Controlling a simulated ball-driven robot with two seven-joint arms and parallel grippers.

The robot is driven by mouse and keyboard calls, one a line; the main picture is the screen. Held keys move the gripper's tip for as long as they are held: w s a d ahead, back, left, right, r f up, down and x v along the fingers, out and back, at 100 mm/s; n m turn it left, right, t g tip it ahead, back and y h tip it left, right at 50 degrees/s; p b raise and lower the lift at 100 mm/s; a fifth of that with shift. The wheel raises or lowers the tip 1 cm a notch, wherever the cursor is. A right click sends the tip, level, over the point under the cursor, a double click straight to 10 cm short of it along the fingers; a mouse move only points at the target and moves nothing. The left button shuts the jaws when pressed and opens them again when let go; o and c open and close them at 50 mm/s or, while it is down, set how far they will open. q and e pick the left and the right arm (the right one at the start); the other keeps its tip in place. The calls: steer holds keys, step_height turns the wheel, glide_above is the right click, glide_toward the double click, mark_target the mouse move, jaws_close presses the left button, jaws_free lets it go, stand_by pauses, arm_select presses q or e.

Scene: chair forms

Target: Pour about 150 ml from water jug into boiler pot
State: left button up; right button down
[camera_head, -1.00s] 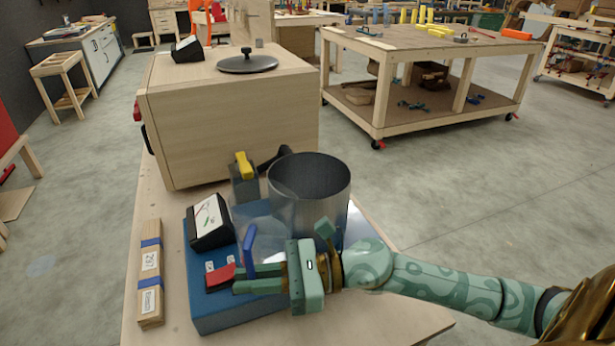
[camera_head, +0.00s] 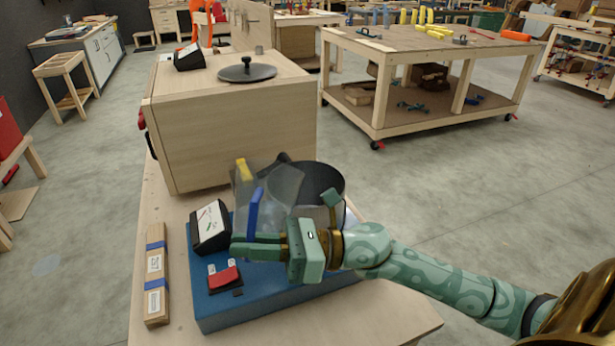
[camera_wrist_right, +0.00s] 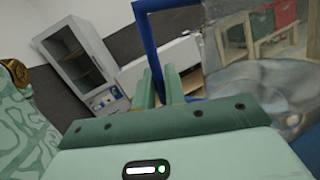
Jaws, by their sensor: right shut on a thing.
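The water jug (camera_head: 283,183) is clear with a blue handle (camera_head: 255,215). My right gripper (camera_head: 258,246) is shut on this handle; the wrist view also shows the blue handle (camera_wrist_right: 150,45) between the fingers and the clear jug wall (camera_wrist_right: 262,92) at right. The jug is raised and looks tilted, overlapping the left side of the boiler pot (camera_head: 325,180) in the head view. I cannot see any stream of water. My left gripper is not in view.
A display (camera_head: 210,228) and red switch (camera_head: 225,279) sit on the blue base. A strapped wood bundle (camera_head: 156,275) lies at left. A wooden box (camera_head: 235,135) bearing a black lid (camera_head: 247,71) stands behind. A yellow-topped part (camera_head: 243,169) is behind the jug.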

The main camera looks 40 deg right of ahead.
mark_target(260, 199)
steer(key=shift+w+d+r+m+y, duration=0.15)
steer(key=shift+r+m+y, duration=0.2)
steer(key=shift+r, duration=0.5)
steer(key=r+m+t, duration=0.1)
steer(key=d+r+m+p, duration=0.1)
steer(key=r, duration=0.1)
steer(key=d+r+m+t+p, duration=0.1)
steer(key=shift+w+r+m+t+y, duration=0.15)
steer(key=shift+w+m+t+y, duration=0.1)
steer(key=shift+w+t+y, duration=0.1)
steer(key=shift+d+r+m+t, duration=0.25)
steer(key=shift+m+t, duration=0.2)
steer(key=shift+m, duration=0.25)
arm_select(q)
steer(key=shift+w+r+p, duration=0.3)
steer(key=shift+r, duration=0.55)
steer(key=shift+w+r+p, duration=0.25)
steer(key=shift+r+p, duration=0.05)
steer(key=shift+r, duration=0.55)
arm_select(e)
steer(key=shift+w+d+r+m+t+h, duration=0.15)
steer(key=shift+d+r+m+t, duration=0.1)
steer(key=shift+m+t, duration=0.55)
steer(key=shift+w+d+r+m+t+h, duration=0.1)
steer(key=shift+d+r+m+t+h, duration=0.15)
steer(key=shift+m+t, duration=0.55)
steer(key=shift+w+d+r+m+t+h, duration=0.1)
steer(key=shift+d+r+m+t, duration=0.25)
steer(key=shift+m, duration=0.85)
